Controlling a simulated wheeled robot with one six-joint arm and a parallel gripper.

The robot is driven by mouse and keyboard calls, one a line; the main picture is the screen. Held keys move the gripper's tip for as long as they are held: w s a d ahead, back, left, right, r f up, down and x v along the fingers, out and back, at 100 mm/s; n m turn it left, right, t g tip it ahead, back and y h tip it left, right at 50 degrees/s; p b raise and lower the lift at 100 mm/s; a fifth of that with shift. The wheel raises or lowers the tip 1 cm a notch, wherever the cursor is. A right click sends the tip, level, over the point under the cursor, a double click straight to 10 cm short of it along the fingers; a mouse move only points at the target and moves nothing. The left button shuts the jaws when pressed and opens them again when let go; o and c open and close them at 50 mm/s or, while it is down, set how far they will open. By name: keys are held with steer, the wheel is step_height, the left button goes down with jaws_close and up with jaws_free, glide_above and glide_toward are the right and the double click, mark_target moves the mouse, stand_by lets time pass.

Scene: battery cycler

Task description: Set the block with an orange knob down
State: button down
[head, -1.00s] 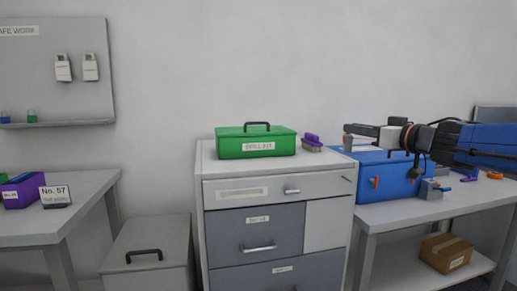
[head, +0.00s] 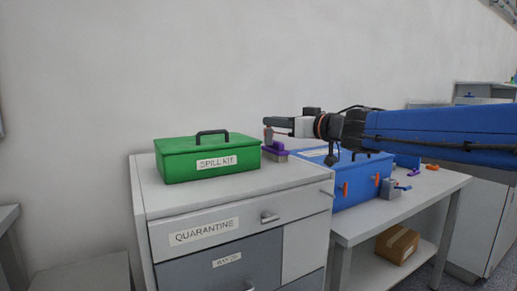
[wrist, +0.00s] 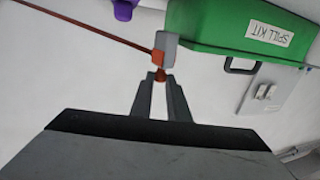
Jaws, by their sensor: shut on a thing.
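My gripper (head: 268,121) is shut on the orange knob (wrist: 159,77) of a small grey block (wrist: 166,44). In the head view the block (head: 268,135) shows small at the fingertips, in front of the wall and close above a purple-handled brush (head: 274,151). It looks held in the air, clear of the cabinet top (head: 255,187). In the wrist view a thin orange-brown strip (wrist: 80,28) runs to the block; I cannot tell whether it is attached.
A green spill kit box (head: 207,159) stands on the cabinet, left of the brush. A blue toolbox (head: 352,182) with orange latches sits on the bench at the right, beside another grey block (head: 389,188). The cabinet top's front right part is bare.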

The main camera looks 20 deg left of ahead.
steer(key=shift+f, duration=3.1)
steer(key=shift+f, duration=0.15)
steer(key=c, duration=2)
jaws_free()
steer(key=shift+s+d, duration=0.1)
steer(key=shift+d, duration=0.25)
steer(key=v, duration=1.1)
steer(key=shift+s+d, duration=0.15)
